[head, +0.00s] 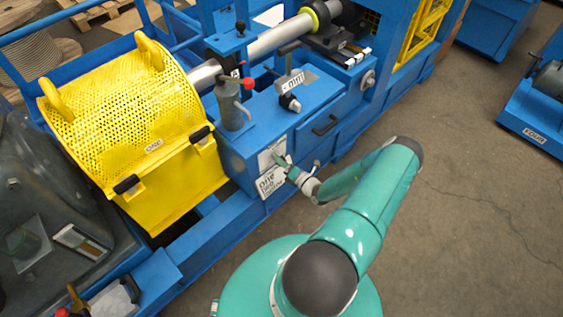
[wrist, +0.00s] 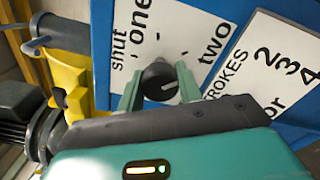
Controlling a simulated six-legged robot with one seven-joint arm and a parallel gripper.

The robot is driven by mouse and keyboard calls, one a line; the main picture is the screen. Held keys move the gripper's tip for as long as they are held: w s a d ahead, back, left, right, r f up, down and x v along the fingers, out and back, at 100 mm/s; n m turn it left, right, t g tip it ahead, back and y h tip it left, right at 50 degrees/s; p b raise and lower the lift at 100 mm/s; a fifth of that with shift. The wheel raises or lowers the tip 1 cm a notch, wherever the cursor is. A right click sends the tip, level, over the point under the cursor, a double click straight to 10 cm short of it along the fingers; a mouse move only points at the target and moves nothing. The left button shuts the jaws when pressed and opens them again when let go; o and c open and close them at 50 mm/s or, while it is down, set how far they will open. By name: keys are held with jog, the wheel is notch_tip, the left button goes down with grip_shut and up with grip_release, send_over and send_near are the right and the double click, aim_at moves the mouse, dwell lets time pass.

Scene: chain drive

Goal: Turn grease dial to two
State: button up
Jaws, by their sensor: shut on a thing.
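The grease dial (wrist: 155,77) is a small black knob on a white plate (wrist: 183,30) marked "shut", "one" and "two", which looks tilted in the wrist view. My gripper (wrist: 159,70) is shut on the dial, with one green finger on each side of it. A pale mark shows on the knob's right side; I cannot tell which word it points to. In the head view my gripper (head: 283,161) is at the front face of the blue machine (head: 233,150), where the dial itself is too small to make out.
A second white plate (wrist: 262,65) with "STROKES" and numbers is beside the dial plate. A yellow perforated guard (head: 130,112) stands left, and a red-knobbed lever (head: 248,83) rises above the panel.

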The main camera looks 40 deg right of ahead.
jog(key=shift+m, duration=0.4)
jog(key=shift+s, duration=0.1)
jog(key=o, duration=1)
jog(key=s, duration=1.3)
jog(key=shift+s+d, duration=0.2)
jog(key=shift+s, duration=0.15)
